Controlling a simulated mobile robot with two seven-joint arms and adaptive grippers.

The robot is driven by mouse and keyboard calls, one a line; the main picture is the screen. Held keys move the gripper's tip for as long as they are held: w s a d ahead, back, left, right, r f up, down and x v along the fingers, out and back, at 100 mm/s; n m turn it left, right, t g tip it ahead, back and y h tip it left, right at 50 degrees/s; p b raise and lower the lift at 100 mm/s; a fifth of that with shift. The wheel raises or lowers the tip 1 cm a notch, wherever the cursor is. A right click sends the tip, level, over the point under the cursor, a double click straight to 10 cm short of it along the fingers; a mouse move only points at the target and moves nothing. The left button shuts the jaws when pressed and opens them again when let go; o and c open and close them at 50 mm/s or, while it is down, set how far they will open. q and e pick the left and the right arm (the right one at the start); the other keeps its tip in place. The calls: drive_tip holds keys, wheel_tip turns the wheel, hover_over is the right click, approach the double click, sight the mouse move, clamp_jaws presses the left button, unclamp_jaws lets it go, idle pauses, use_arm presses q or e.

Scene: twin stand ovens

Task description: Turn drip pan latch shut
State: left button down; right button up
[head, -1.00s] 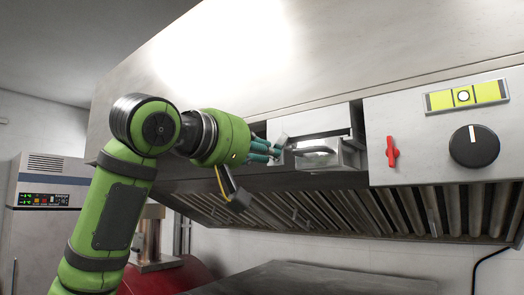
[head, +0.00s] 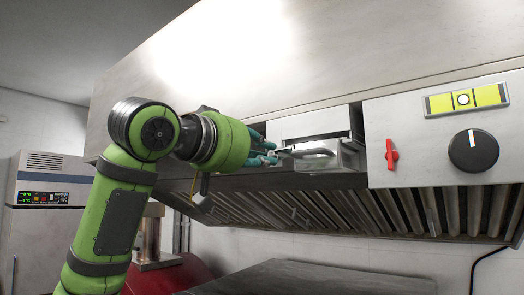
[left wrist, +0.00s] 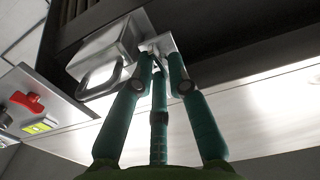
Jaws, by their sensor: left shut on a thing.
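The drip pan (head: 318,152) is a pale metal box with a looped handle, set in the hood's front edge. It also shows in the left wrist view (left wrist: 98,48), with its handle (left wrist: 100,82) below. The drip pan latch (left wrist: 163,42) is a small grey metal piece beside the box. My left gripper (head: 276,156) is at the pan's left side. In the left wrist view its teal fingers (left wrist: 161,62) are closed on the latch, partly covering it. In the head view the latch (head: 285,152) is small and mostly hidden by the fingers.
A red switch (head: 392,153) and a black knob (head: 473,150) sit on the panel right of the pan. Slanted metal filters (head: 330,208) run under the hood. A dark flat surface (head: 310,278) lies below, with open air between.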

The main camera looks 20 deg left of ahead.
use_arm(q)
drive_tip(key=shift+f+m, duration=0.1)
drive_tip(key=shift+m, duration=0.3)
drive_tip(key=c, duration=1.4)
unclamp_jaws()
drive_tip(key=shift+o, duration=0.7)
drive_tip(key=shift+w+a, duration=0.15)
drive_tip(key=v, duration=1.2)
